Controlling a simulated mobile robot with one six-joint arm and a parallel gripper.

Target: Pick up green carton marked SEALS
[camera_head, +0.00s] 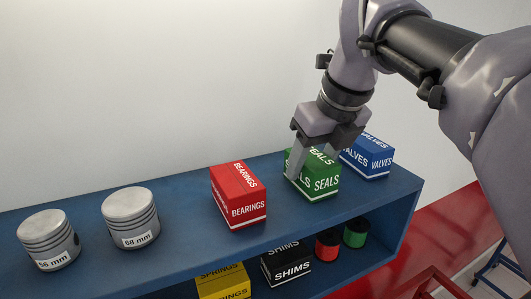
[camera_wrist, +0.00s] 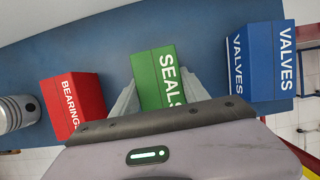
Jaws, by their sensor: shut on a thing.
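The green carton marked SEALS (camera_head: 322,181) stands on the top of the blue shelf unit, between the red and blue cartons. My gripper (camera_head: 315,164) reaches down over it from above, with its fingers on either side of the carton. In the wrist view, the green carton (camera_wrist: 157,77) sits between the two grey fingers, and my gripper (camera_wrist: 157,92) is shut on it. The carton's lower end in that view is hidden by the gripper body. I cannot tell whether the carton is lifted off the shelf.
The red BEARINGS carton (camera_head: 240,197) stands left and the blue VALVES carton (camera_head: 368,158) close on the right. Two pistons (camera_head: 130,217) (camera_head: 48,240) stand farther left on the blue shelf unit (camera_head: 180,248). Below are the yellow SPRINGS carton (camera_head: 222,284), black SHIMS carton (camera_head: 287,265) and two spools (camera_head: 327,246) (camera_head: 355,233).

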